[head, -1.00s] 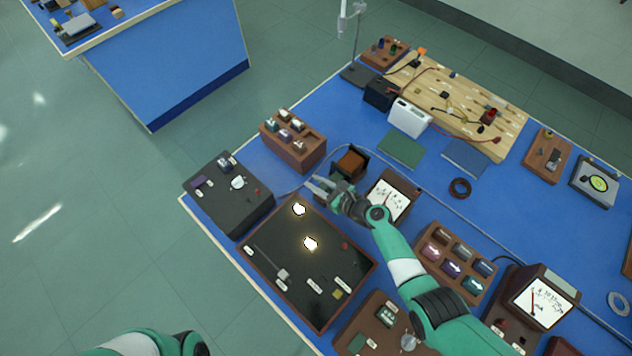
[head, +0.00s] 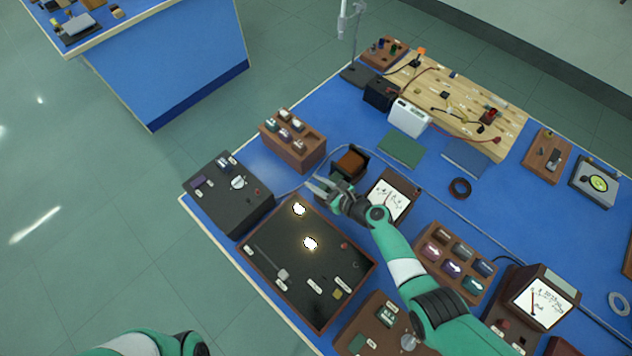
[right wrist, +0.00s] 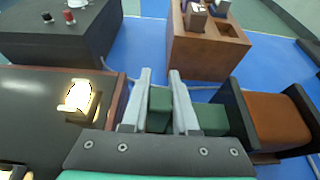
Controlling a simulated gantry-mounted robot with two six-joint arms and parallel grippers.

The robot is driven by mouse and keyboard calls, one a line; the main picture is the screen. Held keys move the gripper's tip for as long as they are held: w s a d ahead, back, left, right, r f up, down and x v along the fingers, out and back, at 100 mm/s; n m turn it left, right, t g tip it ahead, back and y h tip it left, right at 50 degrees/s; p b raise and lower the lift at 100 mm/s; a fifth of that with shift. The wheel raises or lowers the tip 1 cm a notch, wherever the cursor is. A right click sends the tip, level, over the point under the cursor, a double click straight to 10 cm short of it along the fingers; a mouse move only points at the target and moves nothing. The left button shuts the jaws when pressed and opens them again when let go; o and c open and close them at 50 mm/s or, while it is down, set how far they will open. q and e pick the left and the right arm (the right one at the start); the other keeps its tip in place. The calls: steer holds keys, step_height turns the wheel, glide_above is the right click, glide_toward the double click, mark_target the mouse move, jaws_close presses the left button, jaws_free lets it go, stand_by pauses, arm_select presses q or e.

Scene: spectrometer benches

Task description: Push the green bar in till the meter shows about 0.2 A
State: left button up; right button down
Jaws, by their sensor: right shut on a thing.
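The green bar (right wrist: 159,109) shows between the two fingers of my right gripper (right wrist: 160,82) in the right wrist view. The gripper is shut on it. The bar also shows right of the fingers, leading toward a brown coil (right wrist: 275,121) in a black frame. How far it sits inside is hidden. In the head view my right gripper (head: 325,187) is just left of and below the coil (head: 351,162); the bar is hard to make out there. A meter (head: 390,198) with a white dial stands right of the gripper; its reading is too small to tell. My left gripper is out of view.
A dark board (head: 275,250) with two bright lamps lies below the gripper. A black box (head: 229,200) is at left and a wooden block with small pieces (head: 292,152) behind. A rack of coloured blocks (head: 455,262) and another meter (head: 540,300) are at right.

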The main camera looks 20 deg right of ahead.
steer(key=shift+d, duration=0.1)
steer(key=shift+w+d+f+b, duration=0.15)
steer(key=shift+d+b, duration=0.1)
steer(key=shift+b, duration=0.05)
steer(key=shift+w+d+b, duration=0.25)
steer(key=shift+d, duration=0.3)
steer(key=shift+w+d+b, duration=0.2)
steer(key=shift+w+d, duration=0.05)
steer(key=shift+d, duration=0.3)
steer(key=shift+w+d+r, duration=0.1)
steer(key=shift+d+r, duration=0.05)
steer(key=shift+r, duration=0.05)
steer(key=shift+a, duration=0.2)
steer(key=c, duration=0.7)
jaws_free()
